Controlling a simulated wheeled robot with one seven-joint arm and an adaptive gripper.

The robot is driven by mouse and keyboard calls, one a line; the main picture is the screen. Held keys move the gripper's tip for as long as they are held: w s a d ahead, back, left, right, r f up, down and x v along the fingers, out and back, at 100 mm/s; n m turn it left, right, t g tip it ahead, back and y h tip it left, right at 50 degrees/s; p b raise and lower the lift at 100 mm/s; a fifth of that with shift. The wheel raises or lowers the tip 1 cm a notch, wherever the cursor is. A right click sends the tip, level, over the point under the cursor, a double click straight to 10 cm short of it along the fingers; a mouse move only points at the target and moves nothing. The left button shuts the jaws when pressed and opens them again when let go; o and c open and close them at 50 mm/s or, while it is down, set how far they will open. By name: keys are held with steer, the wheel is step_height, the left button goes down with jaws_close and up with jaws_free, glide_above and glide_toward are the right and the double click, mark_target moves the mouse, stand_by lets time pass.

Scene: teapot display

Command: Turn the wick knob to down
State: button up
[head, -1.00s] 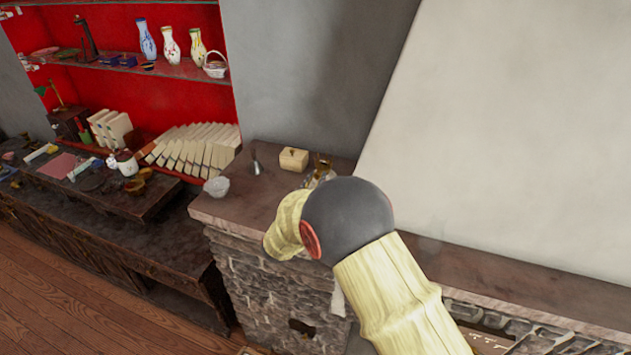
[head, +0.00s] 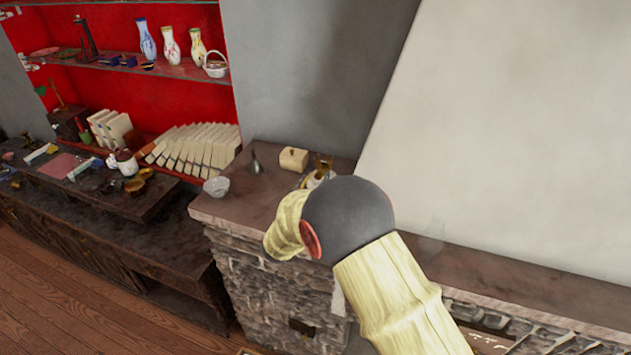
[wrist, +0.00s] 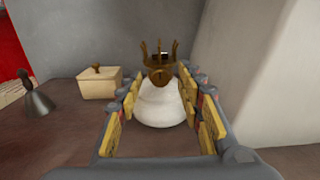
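The lamp has a white rounded body (wrist: 163,105) and a brass crown-like burner (wrist: 160,54) on top. The round brass wick knob (wrist: 160,77) faces the wrist camera, with a dark mark at its centre. My gripper (wrist: 160,88) is open, its yellow-padded fingers on the left and right of the knob and the white body. I cannot tell whether a fingertip touches the knob. In the head view, the lamp's burner (head: 324,164) shows just behind my arm; my arm hides my gripper and much of the lamp.
On the same stone ledge (head: 240,200) stand a lidded cream box (wrist: 98,82), a grey metal funnel-like bell (wrist: 38,98) and a glass bowl (head: 216,186). A pale sloping wall (wrist: 275,85) rises to the right. Red shelves with vases stand further left.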

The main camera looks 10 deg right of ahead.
steer(key=v, duration=1.2)
stand_by(0.3)
steer(key=s+d+m+g+b, duration=0.7)
steer(key=s+d+m+g, duration=0.4)
steer(key=s+d+m, duration=0.6)
steer(key=s+f+m+g+y+b, duration=0.1)
steer(key=s+f+m+y+b, duration=0.3)
steer(key=s, duration=0.7)
steer(key=s+a+m+t+y+b, duration=0.2)
steer(key=s+a+m+y+b, duration=0.2)
steer(key=s+a+m+y, duration=0.2)
steer(key=a+m, duration=0.2)
steer(key=a, duration=0.1)
steer(key=shift+s+a+f+t, duration=0.25)
steer(key=shift+f+t, duration=0.05)
